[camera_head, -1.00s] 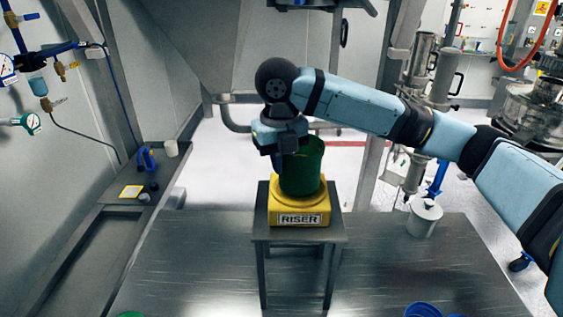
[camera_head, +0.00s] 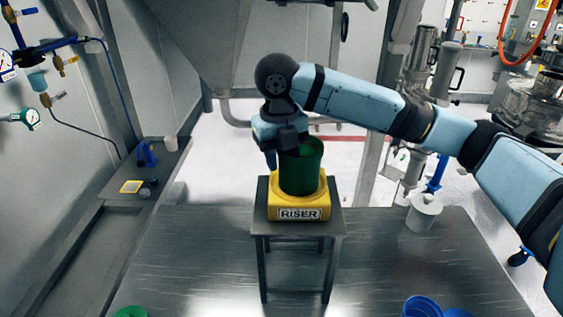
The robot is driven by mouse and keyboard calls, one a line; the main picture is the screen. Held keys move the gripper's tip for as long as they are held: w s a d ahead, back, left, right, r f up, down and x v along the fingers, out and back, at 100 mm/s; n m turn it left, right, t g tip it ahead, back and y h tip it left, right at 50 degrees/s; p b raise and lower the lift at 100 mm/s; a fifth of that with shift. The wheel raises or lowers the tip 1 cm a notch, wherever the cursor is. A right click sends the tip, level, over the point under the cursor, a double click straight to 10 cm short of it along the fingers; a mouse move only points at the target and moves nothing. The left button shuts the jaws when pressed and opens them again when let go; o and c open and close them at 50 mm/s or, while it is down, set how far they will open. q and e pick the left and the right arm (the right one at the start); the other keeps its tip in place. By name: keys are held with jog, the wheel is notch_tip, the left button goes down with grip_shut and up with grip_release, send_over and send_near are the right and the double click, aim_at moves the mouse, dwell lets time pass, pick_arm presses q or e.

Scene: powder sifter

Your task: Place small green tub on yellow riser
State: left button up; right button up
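The small green tub (camera_head: 303,172) stands upright on the yellow riser (camera_head: 299,205), which carries the label "RISER". The riser sits on a small metal stand (camera_head: 298,232) on the steel table. My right gripper (camera_head: 283,150) reaches in from the right and points down at the tub's upper left rim. One dark finger shows outside the tub's left side; the other is hidden behind or inside the rim. I cannot tell whether the fingers still pinch the wall. My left gripper is not in view.
A white lidded canister (camera_head: 423,212) stands on the steel table (camera_head: 200,260) right of the stand. Blue tubs (camera_head: 422,307) and a green round item (camera_head: 131,312) lie at the front edge. A side shelf at left holds small items. The table's left part is clear.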

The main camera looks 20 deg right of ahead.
jog(key=r, duration=0.5)
jog(key=shift+a+r+b, duration=0.2)
jog(key=shift+r+b, duration=0.1)
jog(key=shift+b, duration=0.1)
jog(key=shift+r, duration=0.5)
jog(key=shift+f, duration=0.1)
